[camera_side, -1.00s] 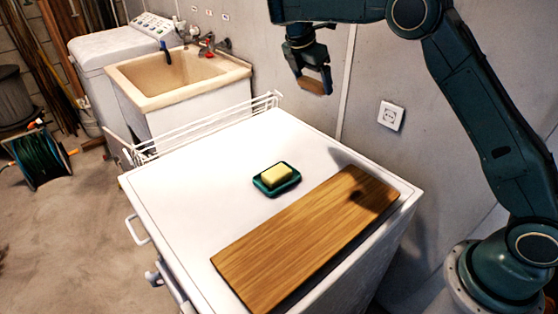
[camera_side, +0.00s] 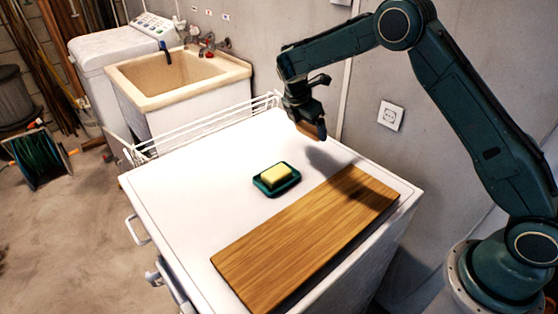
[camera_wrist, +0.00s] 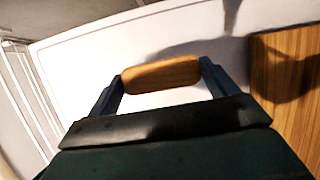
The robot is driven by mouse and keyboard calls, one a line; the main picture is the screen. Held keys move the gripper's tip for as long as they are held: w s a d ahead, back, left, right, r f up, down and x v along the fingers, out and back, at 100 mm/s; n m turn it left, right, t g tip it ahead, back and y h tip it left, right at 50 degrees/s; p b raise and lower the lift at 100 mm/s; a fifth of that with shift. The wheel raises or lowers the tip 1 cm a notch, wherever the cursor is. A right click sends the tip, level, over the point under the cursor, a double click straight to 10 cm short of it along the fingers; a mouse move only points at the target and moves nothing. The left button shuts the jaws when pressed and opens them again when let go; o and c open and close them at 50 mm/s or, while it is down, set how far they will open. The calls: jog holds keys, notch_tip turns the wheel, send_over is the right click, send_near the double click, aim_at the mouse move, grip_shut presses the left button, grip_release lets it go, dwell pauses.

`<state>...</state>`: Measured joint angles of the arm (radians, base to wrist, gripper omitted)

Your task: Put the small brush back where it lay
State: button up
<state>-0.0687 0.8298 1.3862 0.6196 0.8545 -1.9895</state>
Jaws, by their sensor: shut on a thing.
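My gripper (camera_wrist: 161,78) is shut on the small brush (camera_wrist: 160,73), a rounded wooden block gripped by its two ends in the wrist view. In the side view the brush (camera_side: 317,130) hangs below my gripper (camera_side: 312,122), above the far right part of the white worktop (camera_side: 210,190). A shadow lies on the worktop beneath it. Any bristles are hidden or too small to tell.
A wooden board (camera_side: 305,235) lies along the worktop's right side. A green dish (camera_side: 276,180) with yellow soap (camera_side: 276,175) sits left of it. A white wire rack (camera_side: 205,125) lines the back left edge. The left part of the worktop is clear.

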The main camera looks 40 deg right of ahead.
aim_at(306, 135)
jog(key=shift+f, duration=0.25)
jog(key=shift+f, duration=2.05)
jog(key=shift+f, duration=0.2)
jog(key=o, duration=0.8)
jog(key=shift+r, duration=0.15)
jog(key=v, duration=1.2)
jog(key=shift+r, duration=0.15)
